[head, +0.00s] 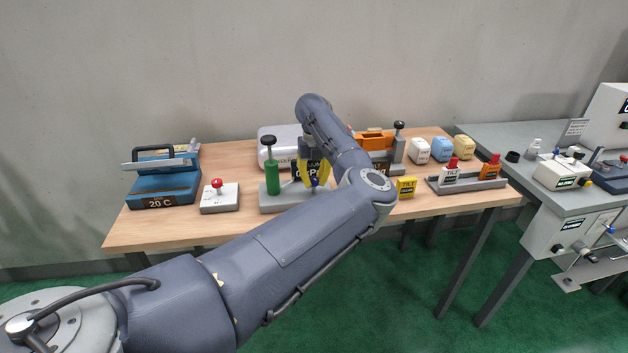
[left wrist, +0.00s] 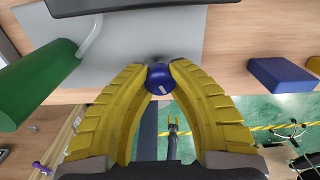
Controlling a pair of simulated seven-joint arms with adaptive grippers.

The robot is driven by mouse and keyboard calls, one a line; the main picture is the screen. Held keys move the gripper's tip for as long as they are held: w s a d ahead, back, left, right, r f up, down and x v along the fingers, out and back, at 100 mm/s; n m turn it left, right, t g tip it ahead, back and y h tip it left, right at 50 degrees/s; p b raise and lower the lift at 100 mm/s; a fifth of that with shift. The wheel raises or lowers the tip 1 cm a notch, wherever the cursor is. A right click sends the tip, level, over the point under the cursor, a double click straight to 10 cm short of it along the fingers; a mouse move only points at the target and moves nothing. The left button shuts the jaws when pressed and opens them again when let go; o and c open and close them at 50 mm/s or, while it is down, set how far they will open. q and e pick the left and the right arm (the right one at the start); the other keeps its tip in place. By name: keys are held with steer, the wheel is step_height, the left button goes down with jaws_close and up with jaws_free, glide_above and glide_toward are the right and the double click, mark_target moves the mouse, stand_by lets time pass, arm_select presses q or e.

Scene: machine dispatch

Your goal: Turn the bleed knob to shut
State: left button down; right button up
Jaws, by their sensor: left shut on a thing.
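The blue bleed knob (left wrist: 160,79), with a small white mark on its face, sits between my yellow fingertips in the left wrist view. My left gripper (left wrist: 159,74) is shut on it, one fingertip on each side. In the head view my left gripper (head: 314,182) is low over the front of a grey base plate (head: 275,203), partly hidden by my own arm. A green cylinder with a black top knob (head: 271,177) stands on the plate's left; it also shows in the left wrist view (left wrist: 42,82). My right gripper is not recognisable in either view.
A red-button box (head: 219,197) and a blue 20 C device (head: 165,182) stand to the left. A yellow block (head: 406,187) and a grey tray with red- and orange-topped items (head: 468,184) are to the right. Bare wood (head: 250,232) lies along the front edge.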

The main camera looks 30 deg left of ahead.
mark_target(314, 179)
arm_select(q)
steer(key=m, duration=0.4)
steer(key=shift+m, duration=0.3)
stand_by(0.4)
steer(key=c, duration=1)
jaws_free()
step_height(314, 179, up, 12)
steer(key=shift+r, duration=0.1)
